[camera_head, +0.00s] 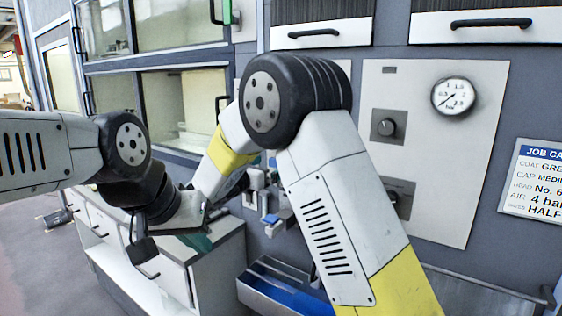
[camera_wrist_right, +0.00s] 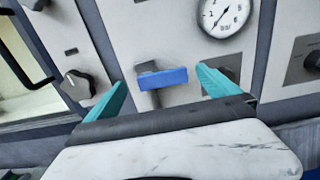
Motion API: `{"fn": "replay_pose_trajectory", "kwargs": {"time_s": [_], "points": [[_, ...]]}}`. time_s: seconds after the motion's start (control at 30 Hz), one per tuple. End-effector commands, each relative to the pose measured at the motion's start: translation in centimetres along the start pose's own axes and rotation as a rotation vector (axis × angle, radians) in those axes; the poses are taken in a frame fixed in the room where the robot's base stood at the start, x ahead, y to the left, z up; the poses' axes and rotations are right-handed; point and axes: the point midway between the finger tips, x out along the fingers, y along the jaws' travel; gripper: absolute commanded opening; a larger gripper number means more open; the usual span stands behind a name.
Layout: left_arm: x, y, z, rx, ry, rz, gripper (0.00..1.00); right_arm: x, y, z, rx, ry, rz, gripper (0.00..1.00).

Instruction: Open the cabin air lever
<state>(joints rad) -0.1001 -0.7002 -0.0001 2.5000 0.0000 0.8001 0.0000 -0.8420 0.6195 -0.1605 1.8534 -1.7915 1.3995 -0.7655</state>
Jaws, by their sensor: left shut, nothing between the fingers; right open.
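In the right wrist view, a lever with a blue handle (camera_wrist_right: 163,78) stands on a pale panel. The handle lies roughly crosswise in the picture. My right gripper (camera_wrist_right: 160,93) is open, with one teal finger to each side of the handle in the picture. I see no contact, and the distance to the handle is hard to judge. In the head view my right arm largely hides its own gripper and the panel behind. My left gripper (camera_head: 197,240) is low at the left, partly covered by its wrist, shut and empty, over the pale cabinet.
In the right wrist view, a round gauge (camera_wrist_right: 225,14) sits above right of the handle and a black knob (camera_wrist_right: 77,86) to its left. In the head view, a gauge panel (camera_head: 450,185) and job card (camera_head: 535,180) are at right. A blue-lined tray (camera_head: 275,288) is below.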

Motion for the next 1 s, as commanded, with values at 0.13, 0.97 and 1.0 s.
{"fn": "replay_pose_trajectory", "kwargs": {"time_s": [0.13,0.97,1.0], "points": [[0.0,0.0,0.0,0.000,0.000,0.000,0.00,2.7,-0.2,-0.1,0.001,0.001,-0.005,1.00],[0.0,0.0,0.0,0.000,0.000,0.000,0.00,5.4,-0.1,-0.1,0.002,0.003,-0.003,0.45],[0.0,0.0,0.0,0.000,0.000,0.000,0.00,5.4,-0.2,-0.1,0.002,0.003,-0.003,0.37]]}}
